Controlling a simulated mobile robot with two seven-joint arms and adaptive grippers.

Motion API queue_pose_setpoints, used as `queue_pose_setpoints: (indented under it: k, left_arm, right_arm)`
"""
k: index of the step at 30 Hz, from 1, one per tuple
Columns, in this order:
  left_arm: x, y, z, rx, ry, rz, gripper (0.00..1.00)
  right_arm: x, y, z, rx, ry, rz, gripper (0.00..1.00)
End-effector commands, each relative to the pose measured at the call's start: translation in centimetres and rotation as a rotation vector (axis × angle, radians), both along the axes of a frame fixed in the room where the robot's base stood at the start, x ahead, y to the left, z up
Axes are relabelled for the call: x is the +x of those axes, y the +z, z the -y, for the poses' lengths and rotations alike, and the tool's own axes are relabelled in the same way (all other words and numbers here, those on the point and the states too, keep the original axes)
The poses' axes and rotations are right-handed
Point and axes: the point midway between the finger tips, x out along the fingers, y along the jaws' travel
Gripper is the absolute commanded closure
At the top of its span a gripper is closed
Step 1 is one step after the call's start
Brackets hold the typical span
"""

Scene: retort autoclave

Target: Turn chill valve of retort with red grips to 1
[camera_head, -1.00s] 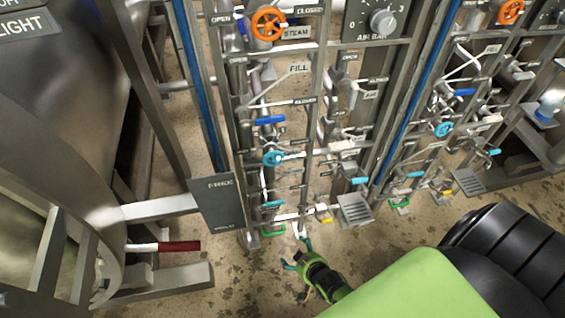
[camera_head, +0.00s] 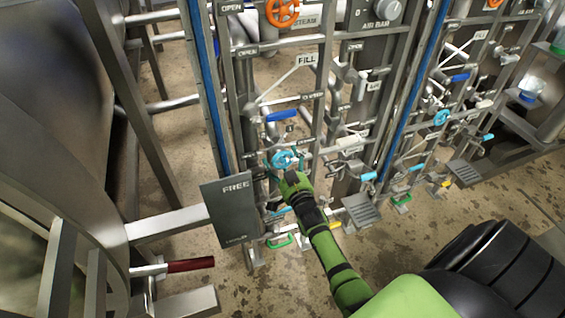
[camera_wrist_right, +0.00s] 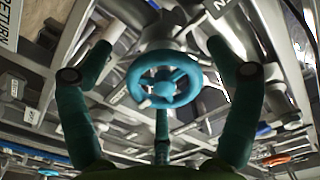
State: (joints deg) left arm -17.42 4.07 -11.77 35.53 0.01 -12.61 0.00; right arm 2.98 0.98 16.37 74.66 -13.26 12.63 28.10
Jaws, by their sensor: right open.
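A light-blue handwheel (camera_head: 284,160) sits on the middle pipe panel in the head view. A red-gripped handle (camera_head: 190,265) shows at the lower left. I cannot read a label for the wheel. My left gripper is not in view.
An orange handwheel (camera_head: 283,12), a blue lever (camera_head: 281,116) and several pipes crowd the panel around my gripper. A grey FREE plate (camera_head: 232,212) stands left of my forearm. A second panel with another light-blue wheel (camera_head: 441,117) is to the right. The floor in front is partly clear.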

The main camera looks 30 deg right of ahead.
Motion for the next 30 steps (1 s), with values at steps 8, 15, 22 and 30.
queue_pose_setpoints:
  k: [8, 15, 22, 30]
  left_arm:
    - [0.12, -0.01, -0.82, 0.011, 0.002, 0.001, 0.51]
    - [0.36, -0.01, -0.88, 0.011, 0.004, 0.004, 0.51]
    - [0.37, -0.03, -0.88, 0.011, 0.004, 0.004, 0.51]
    - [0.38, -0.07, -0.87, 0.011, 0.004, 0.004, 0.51]
  right_arm:
    - [0.17, -0.05, 0.08, -0.001, -0.001, -0.001, 0.10]
    - [0.16, -0.14, -0.01, 0.000, 0.001, -0.004, 0.65]
    - [0.12, -0.37, -0.14, -0.004, 0.002, -0.010, 0.65]
    - [0.05, -0.64, -0.21, -0.089, 0.004, -0.036, 0.65]
